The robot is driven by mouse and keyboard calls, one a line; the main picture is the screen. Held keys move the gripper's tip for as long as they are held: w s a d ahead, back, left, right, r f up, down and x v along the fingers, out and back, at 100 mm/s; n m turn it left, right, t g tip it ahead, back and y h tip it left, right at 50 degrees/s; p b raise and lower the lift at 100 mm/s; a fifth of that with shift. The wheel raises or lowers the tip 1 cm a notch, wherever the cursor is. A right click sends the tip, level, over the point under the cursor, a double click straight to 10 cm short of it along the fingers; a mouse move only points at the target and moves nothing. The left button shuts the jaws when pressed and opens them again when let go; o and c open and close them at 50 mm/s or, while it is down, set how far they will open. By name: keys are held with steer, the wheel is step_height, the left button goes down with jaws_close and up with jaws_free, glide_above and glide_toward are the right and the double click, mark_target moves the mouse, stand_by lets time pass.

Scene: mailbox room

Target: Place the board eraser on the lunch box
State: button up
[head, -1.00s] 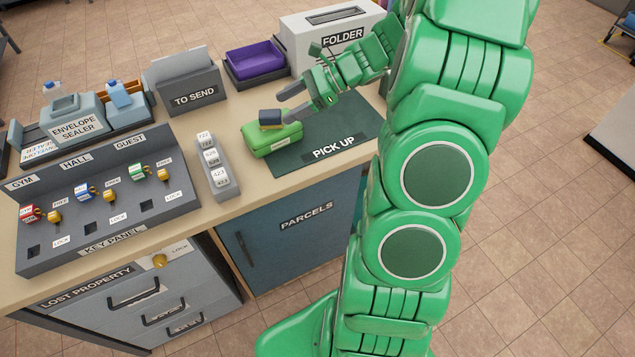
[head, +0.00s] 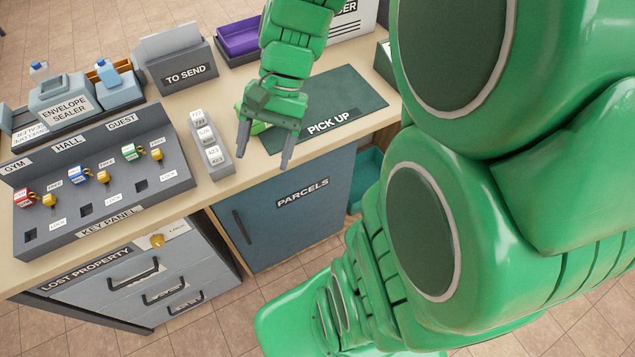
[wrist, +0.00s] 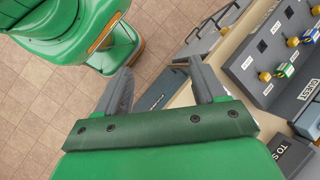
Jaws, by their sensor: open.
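My gripper (head: 265,152) is open in front of the counter's front edge, with its fingers pointing down in the head view. In the wrist view my gripper (wrist: 162,82) shows two spread fingers with nothing between them. Only a small green part of the lunch box (head: 258,127) shows, behind my gripper at the left end of the pick-up mat. The board eraser is not visible now; my gripper covers the spot where it lay on top of the lunch box a second ago.
The pick-up mat (head: 345,98) is otherwise bare. A grey stand of number tags (head: 208,145) is left of my gripper. The key panel (head: 110,190) is further left. The to-send box (head: 180,70) and purple tray (head: 238,40) stand behind. The parcels cabinet (head: 290,215) is below.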

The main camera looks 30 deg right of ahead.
steer(key=s+d+r+n+h, duration=0.1)
steer(key=s+n+h, duration=0.1)
steer(key=s, duration=0.4)
steer(key=s+d+n+t+h, duration=0.1)
steer(key=s+d+n+h, duration=0.1)
steer(key=s+n, duration=0.3)
steer(key=shift+s+d+r+h, duration=0.3)
steer(key=shift+s+r+h, duration=0.1)
steer(key=shift+s+h, duration=0.25)
steer(key=shift+w, duration=0.1)
stand_by(0.3)
